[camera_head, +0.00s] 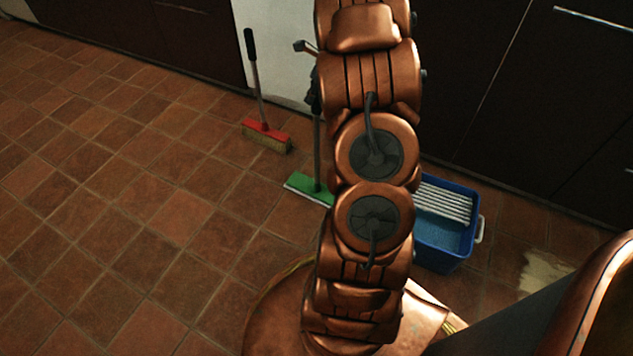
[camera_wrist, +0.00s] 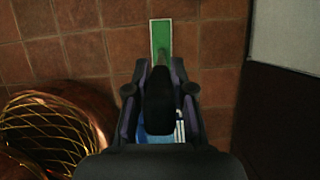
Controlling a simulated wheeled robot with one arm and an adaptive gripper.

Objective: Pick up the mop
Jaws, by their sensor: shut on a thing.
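The mop has a flat green head (camera_head: 310,188) with a pale edge, resting on the floor near the dark cabinets. Its handle stands upright, partly hidden by my arm in the head view. In the wrist view the green head (camera_wrist: 161,32) lies beyond my fingers, and the dark top of the handle (camera_wrist: 158,100) sits between them. My gripper (camera_wrist: 160,88) is shut on the mop's handle. In the head view my gripper is mostly hidden behind my arm, with only a dark part showing beside the handle.
A broom with a red head (camera_head: 266,134) stands left of the mop near a white panel (camera_head: 272,50). A blue bucket (camera_head: 440,257) with a white wringer stands to the right. A pale patch (camera_head: 545,273) marks the floor. Tiled floor at left is clear.

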